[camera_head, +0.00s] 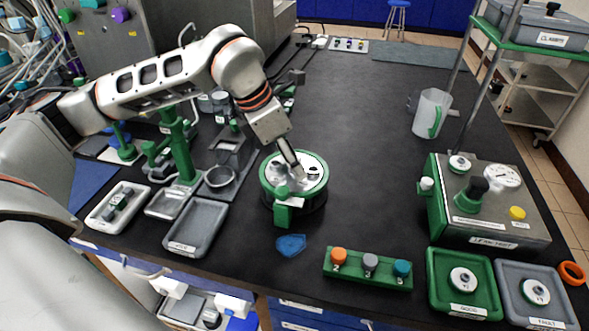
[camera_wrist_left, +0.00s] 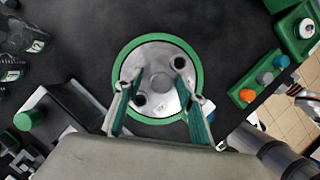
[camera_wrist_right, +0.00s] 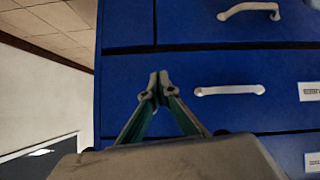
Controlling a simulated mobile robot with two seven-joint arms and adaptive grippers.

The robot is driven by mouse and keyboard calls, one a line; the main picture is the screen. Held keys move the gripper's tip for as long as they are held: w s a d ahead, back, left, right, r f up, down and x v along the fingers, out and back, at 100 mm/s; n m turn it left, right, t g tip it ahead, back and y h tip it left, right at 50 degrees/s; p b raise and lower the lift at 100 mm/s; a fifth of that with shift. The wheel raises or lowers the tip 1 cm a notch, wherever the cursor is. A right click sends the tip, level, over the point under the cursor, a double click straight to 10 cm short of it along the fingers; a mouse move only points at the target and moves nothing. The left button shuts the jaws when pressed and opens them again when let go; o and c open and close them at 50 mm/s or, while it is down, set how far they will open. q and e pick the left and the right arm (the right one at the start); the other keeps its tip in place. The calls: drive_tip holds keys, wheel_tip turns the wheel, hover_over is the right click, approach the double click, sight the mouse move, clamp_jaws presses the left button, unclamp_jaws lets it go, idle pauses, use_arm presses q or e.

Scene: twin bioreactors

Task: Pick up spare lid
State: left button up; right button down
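A round silver lid (camera_head: 314,165), apparently the spare lid, lies in a green-rimmed round stand (camera_head: 283,212) near the table's middle. In the left wrist view the lid (camera_wrist_left: 158,52) shows dark round ports and a raised grey centre. My left gripper (camera_head: 296,176) points down over the lid from the back left. In its wrist view the two fingers of the left gripper (camera_wrist_left: 157,82) are apart, one on each side of the raised centre. I cannot tell whether they touch the lid. My right gripper (camera_wrist_right: 159,82) is shut and empty, facing blue drawers.
A grey tray (camera_head: 195,229) and a green post stand (camera_head: 181,150) are left of the lid. A blue piece (camera_head: 291,245) and a green rack (camera_head: 366,270) with coloured caps lie in front. A metal box (camera_head: 490,200) stands right.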

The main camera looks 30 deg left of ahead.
use_arm(q)
drive_tip(key=shift+r, duration=0.1)
drive_tip(key=c, duration=0.4)
clamp_jaws()
use_arm(e)
drive_tip(key=shift+w+r, duration=0.3)
drive_tip(key=shift+w, duration=0.1)
use_arm(q)
drive_tip(key=shift+r, duration=0.15)
use_arm(e)
drive_tip(key=shift+s+f, duration=0.1)
drive_tip(key=shift+s, duration=0.15)
